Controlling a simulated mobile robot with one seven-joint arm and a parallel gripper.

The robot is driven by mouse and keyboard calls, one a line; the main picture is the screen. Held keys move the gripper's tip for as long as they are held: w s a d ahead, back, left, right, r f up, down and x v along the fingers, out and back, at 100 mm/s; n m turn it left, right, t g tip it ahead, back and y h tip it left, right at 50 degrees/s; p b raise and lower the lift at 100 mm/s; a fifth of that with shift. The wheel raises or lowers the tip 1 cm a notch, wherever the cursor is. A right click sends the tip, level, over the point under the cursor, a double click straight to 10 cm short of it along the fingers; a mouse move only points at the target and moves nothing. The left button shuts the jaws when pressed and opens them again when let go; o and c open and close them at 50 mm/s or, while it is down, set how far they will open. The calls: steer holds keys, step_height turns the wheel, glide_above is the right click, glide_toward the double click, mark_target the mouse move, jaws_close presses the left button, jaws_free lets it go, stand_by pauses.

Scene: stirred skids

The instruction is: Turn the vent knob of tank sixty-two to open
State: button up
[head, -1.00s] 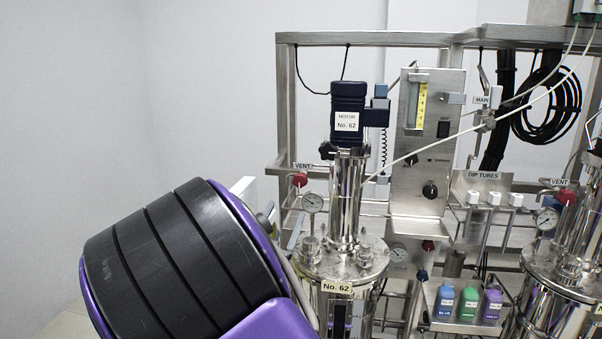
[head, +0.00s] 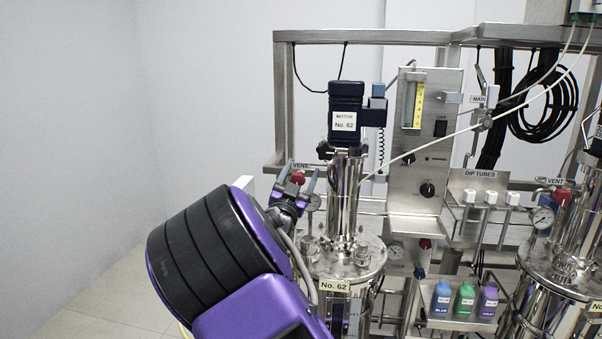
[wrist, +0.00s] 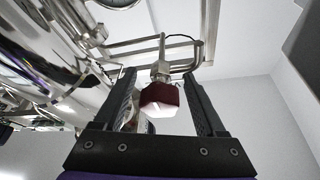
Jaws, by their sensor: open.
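The red vent knob (head: 297,177) of tank sixty-two is on the rail left of the motor column, just below a VENT label (head: 299,165). My gripper (head: 297,173) is open, with its two fingers pointing up on either side of the knob in the head view. In the wrist view the dark red knob (wrist: 160,99), with a pale end face and a metal stem, shows between the two fingers of my open gripper (wrist: 168,88). I cannot tell whether a finger touches it. Tank sixty-two (head: 338,265) bears a No. 62 label below my gripper.
The motor (head: 345,105) stands on a steel column right of the knob. A pressure gauge (head: 313,202) is close by my gripper. A control panel (head: 418,200) and a second tank (head: 545,265) with its own red vent knob (head: 561,196) are farther right. The left side is free.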

jaws_close()
stand_by(0.3)
